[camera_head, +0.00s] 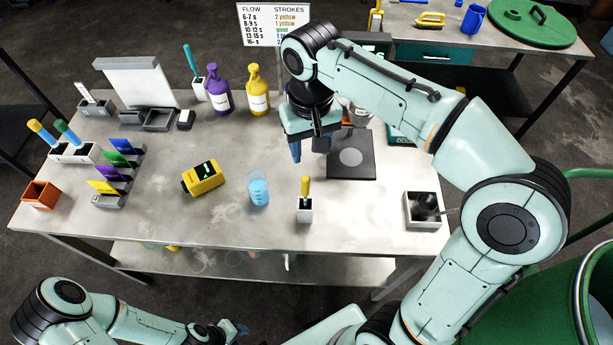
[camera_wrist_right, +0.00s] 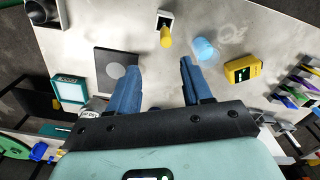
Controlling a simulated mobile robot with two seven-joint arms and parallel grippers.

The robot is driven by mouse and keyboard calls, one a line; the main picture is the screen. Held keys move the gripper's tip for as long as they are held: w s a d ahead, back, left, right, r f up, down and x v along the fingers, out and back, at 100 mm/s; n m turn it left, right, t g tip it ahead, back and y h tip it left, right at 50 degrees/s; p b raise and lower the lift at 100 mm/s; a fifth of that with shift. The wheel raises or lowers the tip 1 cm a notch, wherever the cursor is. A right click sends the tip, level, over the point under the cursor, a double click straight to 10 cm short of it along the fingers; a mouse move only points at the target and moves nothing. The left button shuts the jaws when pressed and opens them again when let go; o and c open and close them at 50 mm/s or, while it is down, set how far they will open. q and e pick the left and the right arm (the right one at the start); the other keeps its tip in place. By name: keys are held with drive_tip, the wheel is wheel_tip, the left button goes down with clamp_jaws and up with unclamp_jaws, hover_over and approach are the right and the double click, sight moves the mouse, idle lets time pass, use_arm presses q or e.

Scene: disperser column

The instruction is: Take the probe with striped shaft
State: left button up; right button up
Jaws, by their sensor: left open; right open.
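No striped shaft can be made out. A yellow-handled tool stands upright in a small white holder (camera_head: 304,213); its handle (camera_head: 305,187) also shows in the right wrist view (camera_wrist_right: 166,38). A teal-handled tool (camera_head: 189,58) stands in a holder at the back. My left gripper (camera_head: 238,329) is low, before the table's front edge.
A blue cup (camera_head: 258,190) and a yellow meter (camera_head: 203,178) stand left of the yellow-handled tool. A dark square plate (camera_head: 363,165) and a white box (camera_head: 424,221) lie right. Purple (camera_head: 218,91) and yellow (camera_head: 257,96) bottles stand behind. The table's front middle is clear.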

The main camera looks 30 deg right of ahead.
sight(305, 177)
drive_tip(key=f, duration=0.2)
drive_tip(key=f+b, duration=0.1)
drive_tip(key=f, duration=0.5)
drive_tip(key=shift+s+a+f, duration=0.1)
drive_tip(key=shift+s+a, duration=0.1)
drive_tip(key=shift+a, duration=0.05)
drive_tip(key=f, duration=0.4)
drive_tip(key=shift+w+a+f, duration=0.25)
drive_tip(key=shift+a+f, duration=0.05)
drive_tip(key=shift+f, duration=0.05)
use_arm(q)
drive_tip(key=shift+s+a+f, duration=0.15)
drive_tip(key=shift+s+f, duration=0.95)
drive_tip(key=shift+f, duration=0.05)
use_arm(e)
clamp_jaws()
